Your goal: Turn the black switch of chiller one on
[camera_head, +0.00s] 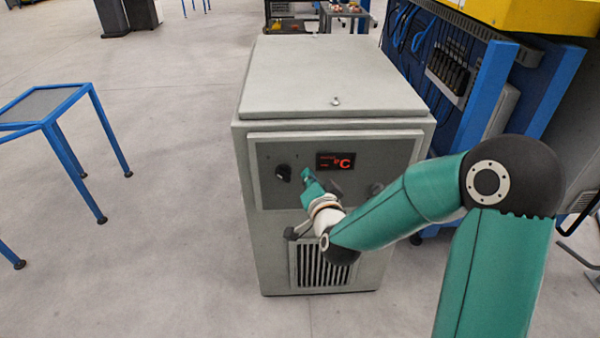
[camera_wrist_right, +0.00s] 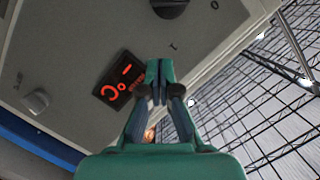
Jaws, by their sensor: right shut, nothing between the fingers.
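The chiller (camera_head: 335,85) is a grey box standing on the floor in the middle of the head view. Its black switch (camera_head: 283,173) is a round knob at the left of the front panel. In the right wrist view the black switch (camera_wrist_right: 170,7) is at the top edge, partly cut off. My right gripper (camera_head: 306,173) is shut and empty, in front of the panel between the switch and the red display (camera_head: 336,161). In the right wrist view the gripper (camera_wrist_right: 160,70) points toward the panel below the switch, apart from it. My left gripper is not in view.
A grey knob (camera_head: 376,188) sits at the right of the panel, also seen in the right wrist view as a light knob (camera_wrist_right: 36,102). A blue-framed table (camera_head: 40,105) stands at left. A blue rack (camera_head: 480,105) stands close at right.

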